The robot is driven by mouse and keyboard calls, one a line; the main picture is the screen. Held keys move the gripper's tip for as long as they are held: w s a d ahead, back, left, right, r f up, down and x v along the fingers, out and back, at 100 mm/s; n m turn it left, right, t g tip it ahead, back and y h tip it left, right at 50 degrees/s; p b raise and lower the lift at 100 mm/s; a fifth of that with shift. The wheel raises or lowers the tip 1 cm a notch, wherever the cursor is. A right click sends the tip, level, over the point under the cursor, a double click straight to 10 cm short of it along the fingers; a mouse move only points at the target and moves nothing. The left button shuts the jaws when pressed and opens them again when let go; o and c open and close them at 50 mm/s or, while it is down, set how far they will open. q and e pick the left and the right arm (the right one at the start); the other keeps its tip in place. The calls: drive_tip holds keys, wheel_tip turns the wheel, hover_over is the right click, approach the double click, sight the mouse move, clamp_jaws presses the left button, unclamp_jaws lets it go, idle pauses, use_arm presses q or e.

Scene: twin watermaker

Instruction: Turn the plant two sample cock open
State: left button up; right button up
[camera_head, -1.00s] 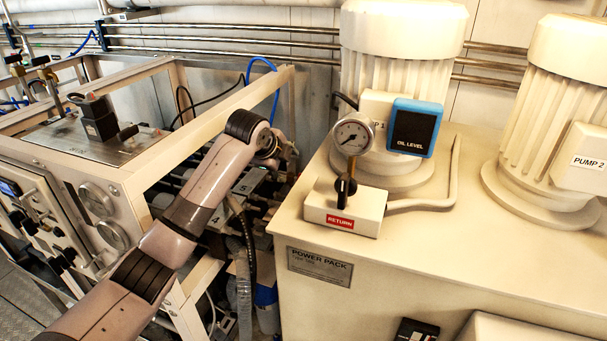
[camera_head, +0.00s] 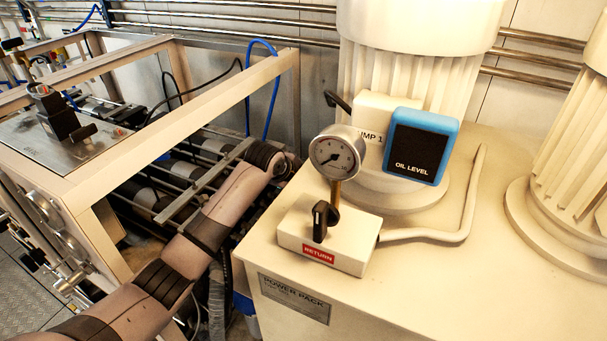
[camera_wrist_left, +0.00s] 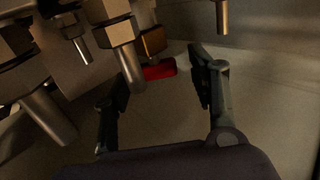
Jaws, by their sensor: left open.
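In the left wrist view a small red handle (camera_wrist_left: 160,70) lies at a brass-coloured block (camera_wrist_left: 152,42), beside a steel pipe stub (camera_wrist_left: 128,66). It looks like a sample cock, but no label shows which plant it belongs to. My left gripper (camera_wrist_left: 153,82) is open, with one dark finger on each side of the red handle. The handle shows beyond and between the fingers; I cannot tell whether either touches it. In the head view my left arm reaches in from the lower left, and its gripper is hidden beyond the wrist. My right gripper is not in view.
In the head view the cream power pack (camera_head: 420,290) stands right of my arm, bearing a gauge (camera_head: 337,153) and a return valve block (camera_head: 325,240). A metal frame (camera_head: 200,105) with pipes stands left. More steel fittings (camera_wrist_left: 75,35) crowd the wrist view's upper left.

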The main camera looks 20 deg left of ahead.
use_arm(q)
drive_tip(key=shift+s+a+r, duration=0.1)
drive_tip(key=shift+s+a, duration=0.05)
drive_tip(key=shift+s, duration=0.1)
drive_tip(key=shift+c, duration=0.5)
drive_tip(key=shift+w, duration=0.15)
drive_tip(key=c, duration=1.1)
drive_tip(key=shift+o, duration=0.2)
drive_tip(key=shift+f+t+b, duration=0.35)
drive_tip(key=shift+t+b, duration=0.05)
drive_tip(key=shift+b, duration=0.1)
drive_tip(key=shift+r+t, duration=0.15)
drive_tip(key=shift+t, duration=0.25)
drive_tip(key=o, duration=1.2)
drive_tip(key=shift+r, duration=0.1)
drive_tip(key=shift+c, duration=0.2)
drive_tip(key=v, duration=0.7)
drive_tip(key=shift+s, duration=0.3)
drive_tip(key=shift+r, duration=0.15)
